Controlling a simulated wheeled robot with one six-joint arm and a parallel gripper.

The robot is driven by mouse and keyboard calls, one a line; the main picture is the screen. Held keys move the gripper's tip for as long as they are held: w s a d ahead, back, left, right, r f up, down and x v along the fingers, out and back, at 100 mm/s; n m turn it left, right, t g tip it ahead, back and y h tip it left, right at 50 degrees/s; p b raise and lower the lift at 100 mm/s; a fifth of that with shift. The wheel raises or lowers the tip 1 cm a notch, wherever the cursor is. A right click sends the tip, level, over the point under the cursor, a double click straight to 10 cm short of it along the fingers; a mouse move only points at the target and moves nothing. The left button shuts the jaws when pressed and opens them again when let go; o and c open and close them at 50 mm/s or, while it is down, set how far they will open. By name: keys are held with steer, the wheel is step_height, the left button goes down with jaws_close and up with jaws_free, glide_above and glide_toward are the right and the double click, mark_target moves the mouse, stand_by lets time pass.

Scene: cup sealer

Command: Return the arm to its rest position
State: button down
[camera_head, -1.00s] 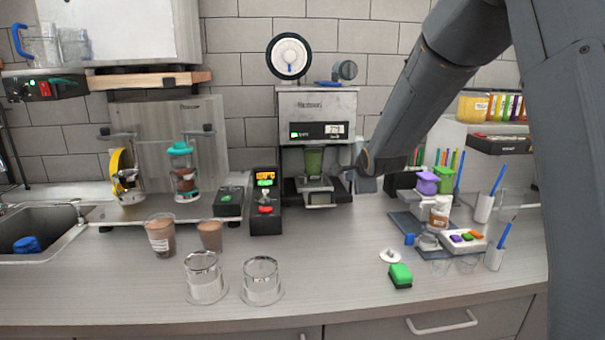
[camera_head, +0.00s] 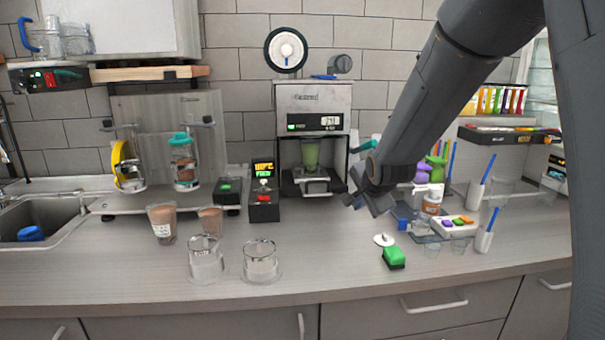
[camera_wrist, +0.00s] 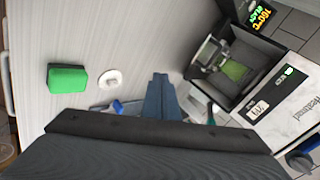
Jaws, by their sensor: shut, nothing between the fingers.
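My gripper (camera_head: 368,205) is in front of the cup sealer (camera_head: 313,110), to the right of its opening, above the counter. Its fingers are together and hold nothing; they also show in the wrist view (camera_wrist: 160,88). A cup with green contents (camera_head: 311,155) stands inside the sealer, and it shows in the wrist view (camera_wrist: 234,70) too. The sealer's display is lit. My arm reaches down from the upper right and hides part of the wall and the back of the counter.
A green sponge (camera_head: 394,257) and a small white disc (camera_head: 384,240) lie on the counter below my gripper. A tray (camera_head: 455,229) and bottles stand close on the right. Two clear upturned glasses (camera_head: 261,261) and brown cups (camera_head: 162,224) stand left. The front middle counter is clear.

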steer(key=s+d+f+n+g+b, duration=0.1)
steer(key=s+f+n, duration=0.1)
steer(key=s+f, duration=0.1)
steer(key=s+d+f+n+g+b, duration=0.1)
steer(key=s+f+n, duration=0.1)
steer(key=s+f, duration=0.2)
steer(key=s+f+n+g+b, duration=0.1)
steer(key=s+f+g, duration=0.1)
steer(key=s, duration=0.4)
steer(key=shift+s+d+f+n+h+b, duration=0.3)
steer(key=shift+d+f+n+b, duration=0.1)
steer(key=shift+f, duration=0.25)
steer(key=s+f+n+g+b, duration=0.1)
steer(key=s+f+n+g, duration=0.1)
steer(key=s, duration=0.6)
steer(key=s+d+f+n+g+b, duration=0.1)
steer(key=s+f+n+g+b, duration=0.1)
steer(key=s+f+n, duration=0.3)
steer(key=s, duration=0.4)
steer(key=shift+s+f+g, duration=0.25)
steer(key=shift+g, duration=0.15)
